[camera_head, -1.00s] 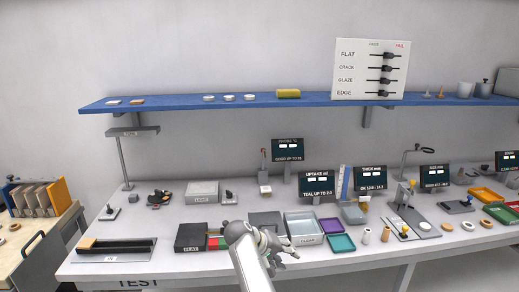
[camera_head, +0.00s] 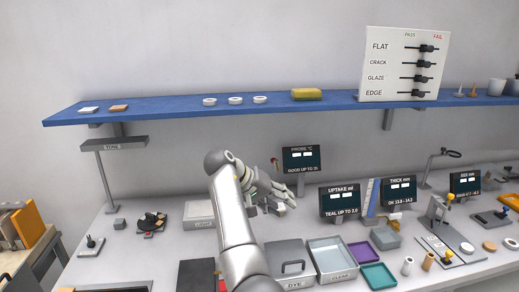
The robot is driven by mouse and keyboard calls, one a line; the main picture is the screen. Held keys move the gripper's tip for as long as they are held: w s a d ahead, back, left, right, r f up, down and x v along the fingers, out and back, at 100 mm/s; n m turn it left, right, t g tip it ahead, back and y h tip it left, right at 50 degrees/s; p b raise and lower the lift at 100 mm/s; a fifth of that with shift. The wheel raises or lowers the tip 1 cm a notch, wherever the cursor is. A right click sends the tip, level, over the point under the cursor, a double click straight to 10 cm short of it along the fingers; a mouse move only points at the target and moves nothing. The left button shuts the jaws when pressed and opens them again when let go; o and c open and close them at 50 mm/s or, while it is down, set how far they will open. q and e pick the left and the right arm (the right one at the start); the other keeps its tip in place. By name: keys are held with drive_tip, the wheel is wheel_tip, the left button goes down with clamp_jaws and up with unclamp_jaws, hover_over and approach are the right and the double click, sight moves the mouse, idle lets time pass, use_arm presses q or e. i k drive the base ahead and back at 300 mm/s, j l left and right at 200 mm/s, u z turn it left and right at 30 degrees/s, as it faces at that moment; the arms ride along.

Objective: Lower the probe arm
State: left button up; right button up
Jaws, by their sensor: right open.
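The probe display (camera_head: 301,158), marked "GOOD UP TO 35", stands at the back of the bench in the head view. A small reddish-brown tip (camera_head: 275,164) just left of it appears to be the top of the probe arm. The rest of the probe stand is hidden behind my right gripper. My right gripper (camera_head: 288,198) is open and empty, in front of and slightly below that tip. I cannot tell whether it touches the probe arm. My left gripper is out of view.
A blue shelf (camera_head: 180,109) runs above the bench. The uptake display (camera_head: 339,201) stands right of the gripper, and a light box (camera_head: 199,214) stands left. The grey clear tray (camera_head: 333,260) and lidded dye box (camera_head: 290,262) are in front.

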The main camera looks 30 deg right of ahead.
sight(274, 172)
drive_tip(key=i, duration=1.15)
